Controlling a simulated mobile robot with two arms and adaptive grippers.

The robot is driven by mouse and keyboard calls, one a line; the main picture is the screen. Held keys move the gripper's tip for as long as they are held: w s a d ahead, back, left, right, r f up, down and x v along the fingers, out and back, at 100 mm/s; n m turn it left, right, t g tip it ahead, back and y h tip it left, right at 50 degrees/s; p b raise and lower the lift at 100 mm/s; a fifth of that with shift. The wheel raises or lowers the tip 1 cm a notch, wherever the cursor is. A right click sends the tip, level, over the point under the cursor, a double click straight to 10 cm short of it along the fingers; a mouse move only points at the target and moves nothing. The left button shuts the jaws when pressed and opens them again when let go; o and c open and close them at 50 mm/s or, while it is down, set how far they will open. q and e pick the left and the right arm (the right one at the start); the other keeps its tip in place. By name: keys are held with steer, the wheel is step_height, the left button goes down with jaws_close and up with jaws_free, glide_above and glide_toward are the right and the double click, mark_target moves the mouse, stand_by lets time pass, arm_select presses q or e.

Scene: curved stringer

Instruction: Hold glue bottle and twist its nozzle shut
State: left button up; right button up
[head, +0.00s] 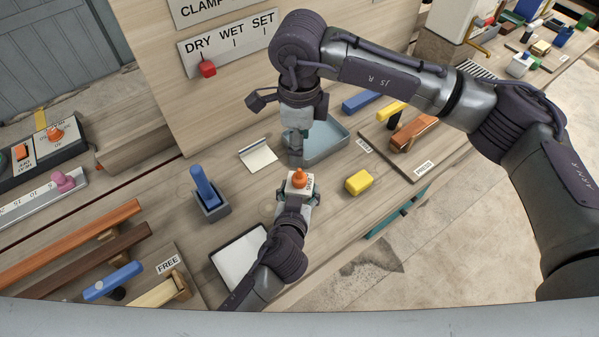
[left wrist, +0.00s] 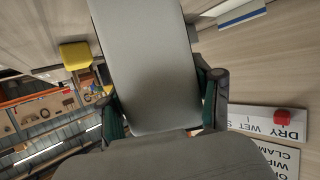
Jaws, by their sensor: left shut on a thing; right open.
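The glue bottle (head: 302,186) is small and white, with an orange nozzle (head: 299,176) on top and dark lettering on its side. It stands upright in the head view. My left gripper (head: 294,198) is shut on its body from the near side. In the left wrist view, the bottle's pale grey side (left wrist: 150,70) fills the middle between two green-lined fingers. My right gripper (head: 296,158) points down just above and behind the nozzle. It is open, its fingers seen nearly edge-on, with a small visible gap to the nozzle.
A yellow block (head: 359,182) lies right of the bottle. A light blue tray (head: 340,142) is behind. A blue stick in a grey holder (head: 212,208) and a white-topped panel (head: 240,256) are to the left. A sign board (head: 230,45) with a red slider stands at the back.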

mark_target(299, 169)
step_height(299, 169, down, 11)
steer(key=shift+r, duration=0.1)
steer(key=shift+c, duration=0.4)
jaws_close()
